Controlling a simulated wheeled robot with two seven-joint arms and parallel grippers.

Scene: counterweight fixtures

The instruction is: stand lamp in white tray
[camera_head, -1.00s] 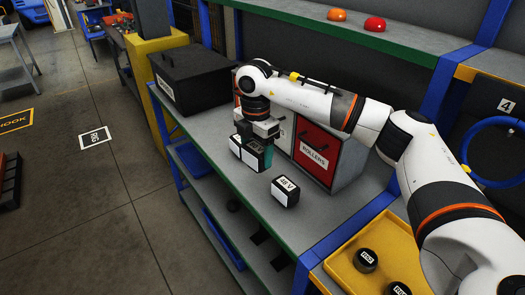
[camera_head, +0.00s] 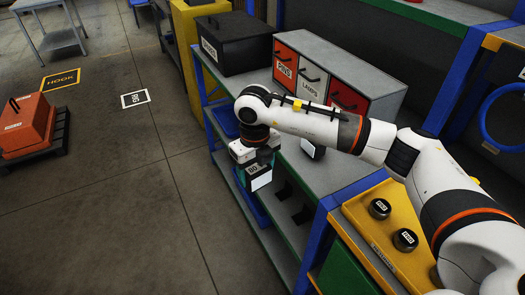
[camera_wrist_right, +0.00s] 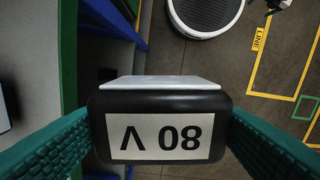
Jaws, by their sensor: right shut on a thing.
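My right gripper (camera_head: 252,172) is shut on a black block with white faces (camera_head: 261,180). In the right wrist view the block (camera_wrist_right: 160,155) sits between the teal fingers, and its label reads "80 V" upside down. It hangs in front of the upper shelf's edge, over the lower shelf side. No lamp shows, but the middle drawer of a cabinet is marked "LAMPS" (camera_head: 309,84). I cannot make out a white tray. My left gripper is not in view.
A grey workbench (camera_head: 238,87) carries a black case (camera_head: 236,45) and the drawer cabinet (camera_head: 372,78). Another block (camera_head: 314,150) is partly hidden behind my arm. A yellow tray (camera_head: 360,222) holds dark round weights. The middle floor is clear.

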